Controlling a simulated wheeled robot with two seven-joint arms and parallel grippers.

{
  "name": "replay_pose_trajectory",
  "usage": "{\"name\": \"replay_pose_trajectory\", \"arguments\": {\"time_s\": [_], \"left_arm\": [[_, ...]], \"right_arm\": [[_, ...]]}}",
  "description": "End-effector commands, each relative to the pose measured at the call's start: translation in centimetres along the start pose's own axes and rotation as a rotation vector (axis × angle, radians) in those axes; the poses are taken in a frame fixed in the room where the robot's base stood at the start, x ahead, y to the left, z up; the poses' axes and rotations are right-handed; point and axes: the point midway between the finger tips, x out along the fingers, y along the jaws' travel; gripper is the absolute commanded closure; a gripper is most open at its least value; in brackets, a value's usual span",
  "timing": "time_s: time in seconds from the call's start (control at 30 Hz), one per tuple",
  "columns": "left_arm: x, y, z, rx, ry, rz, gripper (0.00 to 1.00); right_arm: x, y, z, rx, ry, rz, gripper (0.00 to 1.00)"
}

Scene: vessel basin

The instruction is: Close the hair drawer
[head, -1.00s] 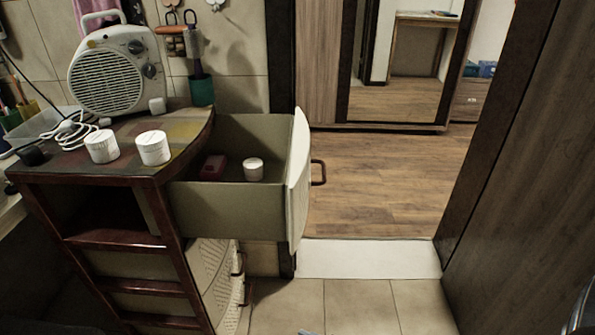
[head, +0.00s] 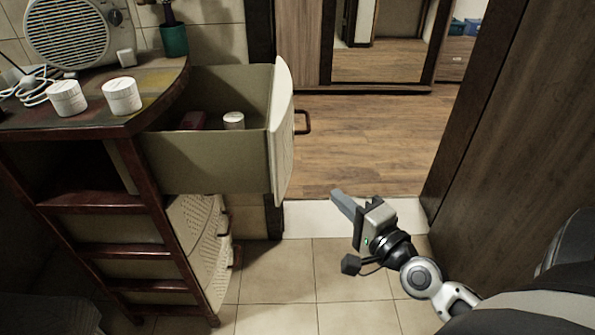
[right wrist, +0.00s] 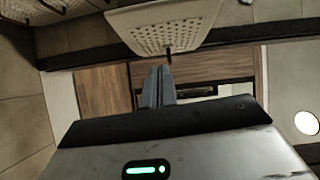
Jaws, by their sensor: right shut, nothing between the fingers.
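The hair drawer (head: 207,163) is the top drawer of the cabinet and stands pulled far out to the right. Its pale curved front (head: 283,135) carries a dark handle (head: 303,122). A white jar (head: 233,120) and a dark red item (head: 193,120) lie inside. My right gripper (head: 338,194) is shut and empty, to the right of the drawer front and lower in the picture, apart from it. In the right wrist view the shut fingers (right wrist: 158,86) show below a pale perforated front (right wrist: 163,28). My left gripper is not in view.
Two white jars (head: 122,96) and a heater (head: 80,30) stand on the cabinet top (head: 165,82). Lower drawers (head: 200,230) look slightly out. A dark wooden door panel (head: 510,110) stands at the right. Tiled floor (head: 275,270) is open in front.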

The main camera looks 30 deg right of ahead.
Motion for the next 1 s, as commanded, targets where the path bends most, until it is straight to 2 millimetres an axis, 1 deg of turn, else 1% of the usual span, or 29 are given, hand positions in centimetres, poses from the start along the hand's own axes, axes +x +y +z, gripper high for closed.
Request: {"name": "replay_pose_trajectory", "arguments": {"time_s": [0.03, 0.1, 0.17, 0.27, 0.43, 0.6, 0.67, 0.8, 1.0], "left_arm": [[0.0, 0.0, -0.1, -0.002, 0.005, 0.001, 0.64], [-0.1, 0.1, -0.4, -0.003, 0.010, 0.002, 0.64], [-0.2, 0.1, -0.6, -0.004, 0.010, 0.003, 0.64], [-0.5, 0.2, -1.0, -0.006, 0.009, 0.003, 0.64], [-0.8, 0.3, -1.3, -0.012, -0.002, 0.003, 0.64], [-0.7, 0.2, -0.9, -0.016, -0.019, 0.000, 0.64], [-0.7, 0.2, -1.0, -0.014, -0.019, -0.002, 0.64], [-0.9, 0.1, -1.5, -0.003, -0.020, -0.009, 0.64], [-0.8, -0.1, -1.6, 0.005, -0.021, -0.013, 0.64]], "right_arm": [[0.1, -0.1, -0.7, 0.039, 0.016, -0.012, 1.00], [0.4, -0.4, -1.2, 0.072, 0.030, -0.021, 1.00], [0.8, -0.6, -1.3, 0.079, 0.034, -0.024, 1.00], [2.0, -0.8, -1.4, 0.078, 0.034, -0.024, 1.00], [5.4, -1.0, -1.4, 0.078, 0.032, -0.024, 1.00], [9.1, -0.9, -1.5, 0.076, 0.031, -0.024, 1.00], [10.2, -0.8, -1.5, 0.076, 0.031, -0.022, 1.00], [11.8, -1.0, 0.1, 0.078, 0.028, -0.020, 1.00], [12.9, -0.9, 1.2, 0.073, 0.028, -0.019, 1.00]]}}
